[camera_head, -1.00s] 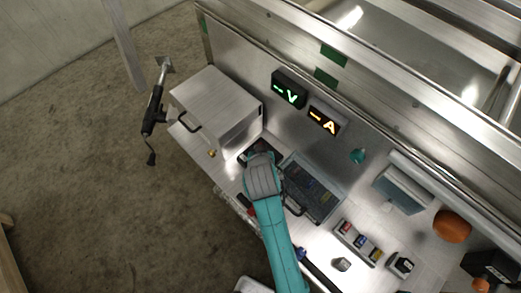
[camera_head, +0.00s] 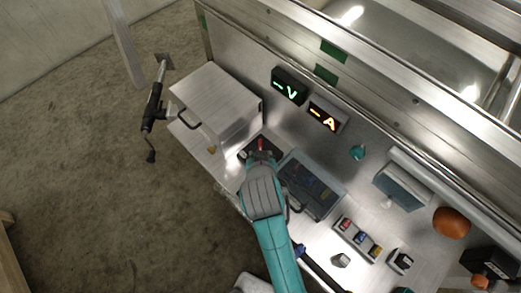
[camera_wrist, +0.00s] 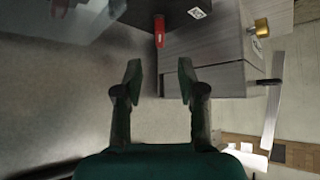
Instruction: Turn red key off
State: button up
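The red key (camera_head: 261,143) stands on a dark panel (camera_head: 270,149) on the metal bench, between the metal box and the clear-lidded case. In the wrist view the red key (camera_wrist: 159,30) shows at the top centre, ahead of my gripper (camera_wrist: 157,68). The two fingers are apart with nothing between them. The key lies beyond the fingertips, and no contact shows. In the head view my teal arm covers the bench in front of the panel, and the fingertips are hidden.
A metal box (camera_head: 215,107) with a black handle stands left of the panel. A brass padlock (camera_wrist: 262,27) shows in the wrist view. A clear-lidded case (camera_head: 311,187) sits close on the right. V (camera_head: 289,87) and A (camera_head: 325,116) displays are on the back wall.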

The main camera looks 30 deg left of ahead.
jog(key=v, duration=0.3)
jog(key=shift+s+d+r, duration=0.1)
jog(key=shift+s+r, duration=0.05)
dwell(0.6)
